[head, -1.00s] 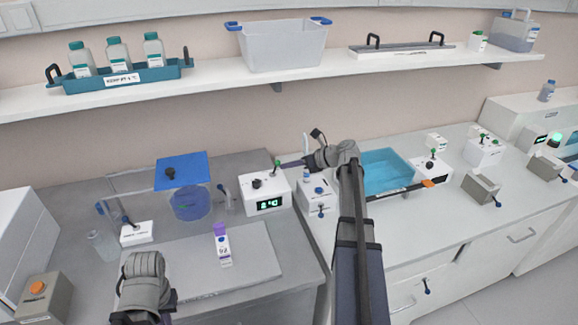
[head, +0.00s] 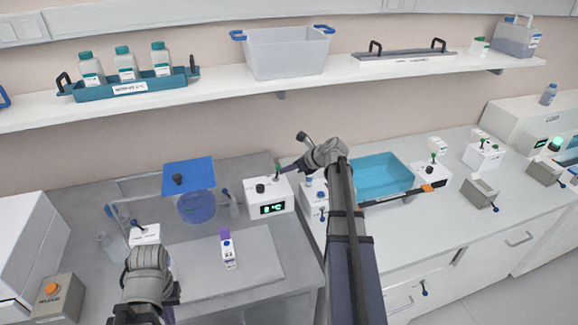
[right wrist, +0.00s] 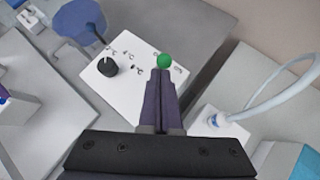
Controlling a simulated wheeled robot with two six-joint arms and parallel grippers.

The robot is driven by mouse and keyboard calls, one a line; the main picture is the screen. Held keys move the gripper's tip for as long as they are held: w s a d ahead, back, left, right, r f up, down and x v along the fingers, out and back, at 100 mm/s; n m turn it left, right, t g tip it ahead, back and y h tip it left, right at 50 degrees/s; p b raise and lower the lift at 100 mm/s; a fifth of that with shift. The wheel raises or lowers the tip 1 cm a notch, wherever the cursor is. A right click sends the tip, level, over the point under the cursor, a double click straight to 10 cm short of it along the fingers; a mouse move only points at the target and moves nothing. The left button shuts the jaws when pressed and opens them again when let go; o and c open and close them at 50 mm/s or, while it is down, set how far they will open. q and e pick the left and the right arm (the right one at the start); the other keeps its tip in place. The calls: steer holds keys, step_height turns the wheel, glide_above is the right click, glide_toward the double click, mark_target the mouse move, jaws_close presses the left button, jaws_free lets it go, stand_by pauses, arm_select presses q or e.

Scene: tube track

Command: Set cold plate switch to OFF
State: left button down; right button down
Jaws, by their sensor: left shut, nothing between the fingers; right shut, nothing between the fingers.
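The cold plate control box (head: 283,190) is white, with a green digital display (head: 273,208), a black knob (head: 260,188) and a lever switch with a green ball tip (head: 277,170). My right gripper (head: 284,168) is shut and empty, its fingertips close beside the green ball. In the right wrist view the green ball (right wrist: 164,61) shows just beyond the tips of my right gripper (right wrist: 161,72); I cannot tell whether they touch. My left gripper (head: 165,312) is low at the left, its fingers mostly hidden by the wrist.
A grey plate (head: 262,252) with a small white carton (head: 228,250) lies before the box. A blue-lidded bath (head: 188,178) stands left of it. A white box (head: 312,204) is close on its right, beside a blue tray (head: 385,174). An orange-button box (head: 55,297) is front left.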

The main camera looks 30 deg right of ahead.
steer(key=shift+w+a+r+n+g+h+p, duration=0.1)
steer(key=shift+a+r+n+g+h+p, duration=0.15)
steer(key=shift+a+h+p, duration=0.3)
steer(key=shift+w+a+r+n+g+h+p, duration=0.15)
steer(key=shift+a+r+h+p, duration=0.15)
steer(key=shift+a+h+p, duration=0.25)
steer(key=shift+a+n+h+p, duration=0.2)
steer(key=shift+n+h+p, duration=0.1)
steer(key=shift+h+p, duration=0.15)
steer(key=shift+f, duration=0.2)
steer(key=shift+d, duration=0.1)
steer(key=shift+r+p, duration=0.7)
steer(key=shift+r, duration=0.15)
